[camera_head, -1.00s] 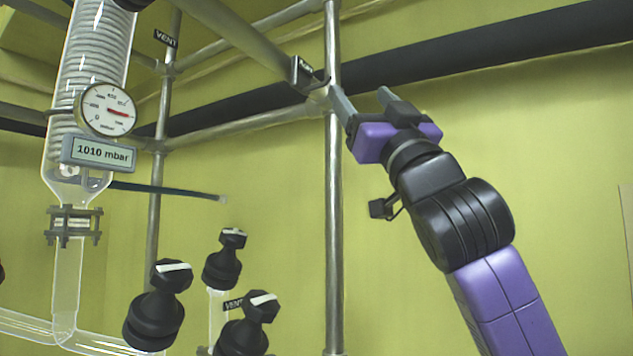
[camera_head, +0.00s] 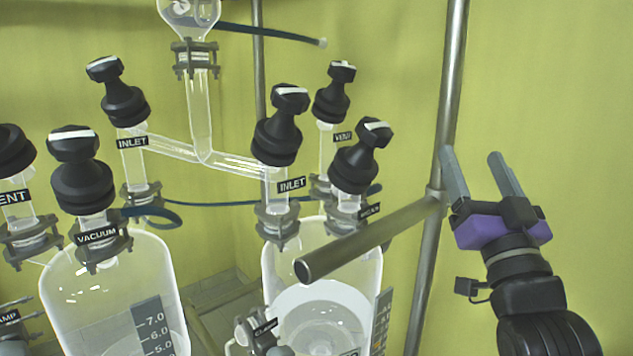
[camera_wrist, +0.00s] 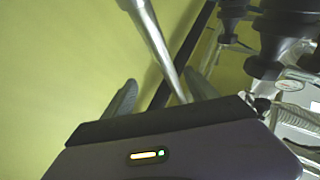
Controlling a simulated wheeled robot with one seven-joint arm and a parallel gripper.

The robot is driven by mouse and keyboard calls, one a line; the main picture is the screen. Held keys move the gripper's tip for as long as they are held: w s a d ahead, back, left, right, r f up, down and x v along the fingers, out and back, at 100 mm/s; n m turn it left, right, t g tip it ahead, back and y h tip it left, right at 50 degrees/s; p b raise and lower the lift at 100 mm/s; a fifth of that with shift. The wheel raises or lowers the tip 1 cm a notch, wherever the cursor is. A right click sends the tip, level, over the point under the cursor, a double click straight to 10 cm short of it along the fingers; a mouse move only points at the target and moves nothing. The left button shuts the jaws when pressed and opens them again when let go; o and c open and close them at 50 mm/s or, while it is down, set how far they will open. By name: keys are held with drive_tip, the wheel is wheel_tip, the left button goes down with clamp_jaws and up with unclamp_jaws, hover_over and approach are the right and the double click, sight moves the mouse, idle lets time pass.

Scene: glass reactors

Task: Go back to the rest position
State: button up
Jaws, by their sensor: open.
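My gripper (camera_head: 473,178) is at the right of the head view, fingers pointing up and spread apart with nothing between them. It is in front of, or close beside, the upright metal pole (camera_head: 450,100); how far apart they are I cannot tell. In the wrist view my gripper (camera_wrist: 160,95) shows two separated fingers, and the metal pole (camera_wrist: 152,38) runs between them in the picture.
Two glass vessels (camera_head: 165,285) (camera_head: 375,265) stand at left and centre. Black valve knobs (camera_head: 82,170) (camera_head: 278,135) top the glassware. A horizontal metal bar (camera_head: 365,240) juts toward the camera left of my gripper. Bare yellow wall (camera_head: 560,80) lies to the right.

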drive_tip(key=s+a+f+g, duration=0.1)
drive_tip(key=s+f+g, duration=0.1)
drive_tip(key=s+f, duration=0.6)
drive_tip(key=s+a+f+m+g+h, duration=0.1)
drive_tip(key=s+f, duration=0.3)
drive_tip(key=f, duration=0.8)
drive_tip(key=s+a+f+g, duration=0.2)
drive_tip(key=s+f, duration=0.4)
drive_tip(key=f, duration=0.5)
drive_tip(key=s+f+n+g, duration=0.1)
drive_tip(key=s+f, duration=0.3)
drive_tip(key=s, duration=0.9)
drive_tip(key=s+f+n+g+y, duration=0.1)
drive_tip(key=s+f+g, duration=0.3)
drive_tip(key=s, duration=1)
drive_tip(key=shift+d+f+n, duration=0.2)
drive_tip(key=shift+d+n, duration=0.15)
drive_tip(key=shift+n, duration=0.05)
